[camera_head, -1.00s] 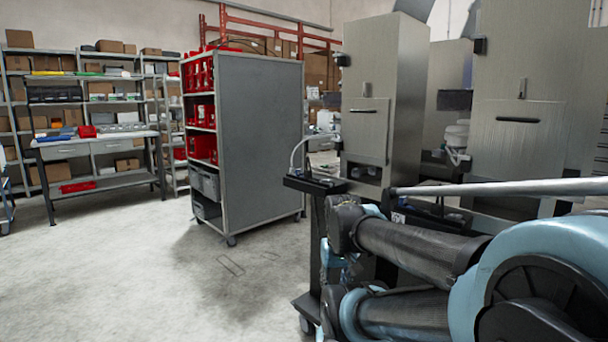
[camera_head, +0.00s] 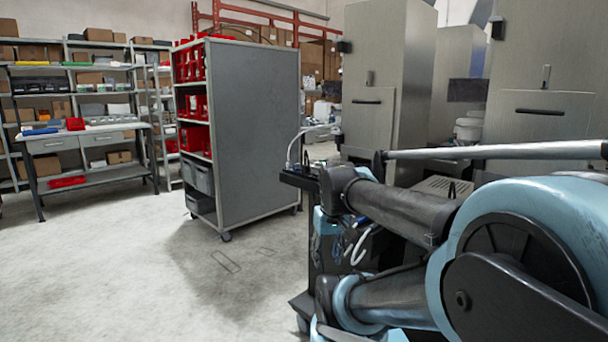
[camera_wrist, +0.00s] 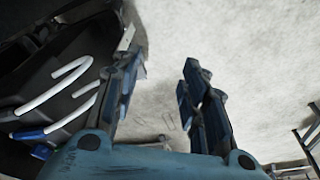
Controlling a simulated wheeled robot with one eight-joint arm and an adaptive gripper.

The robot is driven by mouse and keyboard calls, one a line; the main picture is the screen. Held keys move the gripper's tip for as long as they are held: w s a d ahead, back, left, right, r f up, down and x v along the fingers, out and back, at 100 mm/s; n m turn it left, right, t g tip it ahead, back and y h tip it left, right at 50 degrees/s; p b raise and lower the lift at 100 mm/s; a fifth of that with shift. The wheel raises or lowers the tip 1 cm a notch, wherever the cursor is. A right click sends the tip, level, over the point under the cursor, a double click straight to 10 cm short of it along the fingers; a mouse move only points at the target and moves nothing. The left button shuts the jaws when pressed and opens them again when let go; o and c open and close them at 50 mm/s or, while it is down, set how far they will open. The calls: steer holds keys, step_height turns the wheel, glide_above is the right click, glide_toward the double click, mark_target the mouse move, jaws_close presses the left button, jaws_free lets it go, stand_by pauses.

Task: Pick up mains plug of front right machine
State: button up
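The front right machine (camera_head: 540,75) is a tall grey cabinet with a black handle, at the right edge of the head view. I cannot make out a mains plug in either view; my arm covers the area below the machine. In the wrist view my gripper (camera_wrist: 160,62) is open, with its two dark blue fingers apart and pale floor between them. The gripper is hidden in the head view.
My cart's black tray (camera_head: 298,178) carries a white bent hose (camera_head: 292,148). White hooked tools (camera_wrist: 58,92) lie left of the fingers in a dark holder. Another grey machine (camera_head: 370,60) and a grey wheeled cabinet (camera_head: 258,130) stand ahead. Floor at left (camera_head: 110,270) is clear.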

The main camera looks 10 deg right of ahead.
steer(key=w+d+r+n+t+y, duration=0.1)
steer(key=w+d+r+n, duration=0.15)
steer(key=w+r, duration=1.45)
steer(key=w+d+r+n+y, duration=0.15)
steer(key=w+r+n, duration=0.25)
steer(key=w+r, duration=1.2)
glide_above(305, 171)
steer(key=d, duration=0.2)
steer(key=f, duration=0.8)
steer(key=s+f, duration=0.1)
steer(key=f, duration=0.3)
steer(key=shift+a, duration=0.2)
steer(key=shift+w+x, duration=0.2)
steer(key=shift+x, duration=2.55)
steer(key=shift+d, duration=0.2)
jaws_close()
